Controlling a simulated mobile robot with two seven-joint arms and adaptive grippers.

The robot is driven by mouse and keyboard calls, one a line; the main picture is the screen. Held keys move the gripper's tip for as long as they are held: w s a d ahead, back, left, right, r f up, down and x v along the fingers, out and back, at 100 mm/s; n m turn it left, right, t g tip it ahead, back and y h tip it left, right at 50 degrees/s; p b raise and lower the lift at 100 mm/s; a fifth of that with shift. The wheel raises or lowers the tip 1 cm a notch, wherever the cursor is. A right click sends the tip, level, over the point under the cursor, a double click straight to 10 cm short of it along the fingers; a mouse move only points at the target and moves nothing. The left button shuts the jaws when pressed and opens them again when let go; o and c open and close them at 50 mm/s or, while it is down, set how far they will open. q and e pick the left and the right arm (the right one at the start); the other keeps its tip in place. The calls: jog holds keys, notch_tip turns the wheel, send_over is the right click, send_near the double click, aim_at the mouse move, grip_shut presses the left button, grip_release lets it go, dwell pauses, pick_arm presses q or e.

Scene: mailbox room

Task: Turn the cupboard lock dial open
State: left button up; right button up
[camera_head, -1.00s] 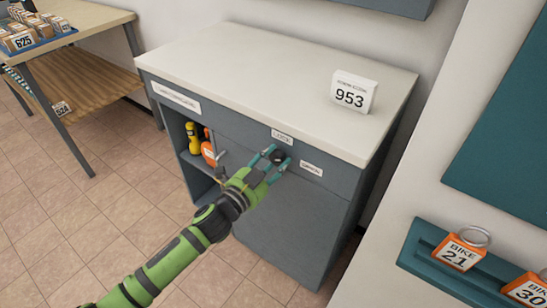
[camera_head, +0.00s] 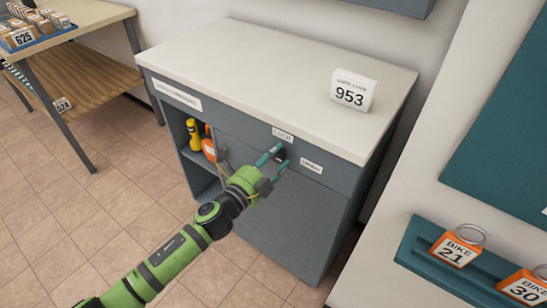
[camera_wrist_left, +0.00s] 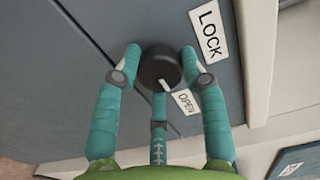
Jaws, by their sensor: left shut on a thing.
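The grey cupboard (camera_head: 285,215) has a black round lock dial (camera_wrist_left: 160,68) on its front, which shows small in the head view (camera_head: 280,154). A white label LOCK (camera_wrist_left: 208,32) is beside it and a white label OPEN (camera_wrist_left: 185,101) is below right in the left wrist view. The dial's white mark (camera_wrist_left: 164,85) points down in that view, towards the side of the OPEN label. My left gripper (camera_head: 281,156) is shut on the dial, its teal fingers on either side (camera_wrist_left: 160,62). My right gripper is not in view.
A number block 953 (camera_head: 352,92) stands on the cupboard's white top. An open shelf with yellow and orange items (camera_head: 203,140) is left of the dial. A teal rack with orange bike tags (camera_head: 458,246) is on the right wall. A wooden table (camera_head: 85,22) stands at the left.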

pick_arm(q)
jog(key=shift+s+d+r, duration=0.1)
jog(key=shift+s+d, duration=0.1)
jog(key=shift+d, duration=0.15)
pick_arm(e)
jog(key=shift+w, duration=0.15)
pick_arm(q)
jog(key=o, duration=1.1)
jog(key=shift+d, duration=0.1)
jog(key=shift+o, duration=0.2)
jog(key=shift+s+a, duration=0.1)
jog(key=shift+a, duration=0.2)
jog(key=v, duration=1.1)
jog(key=shift+s, duration=0.35)
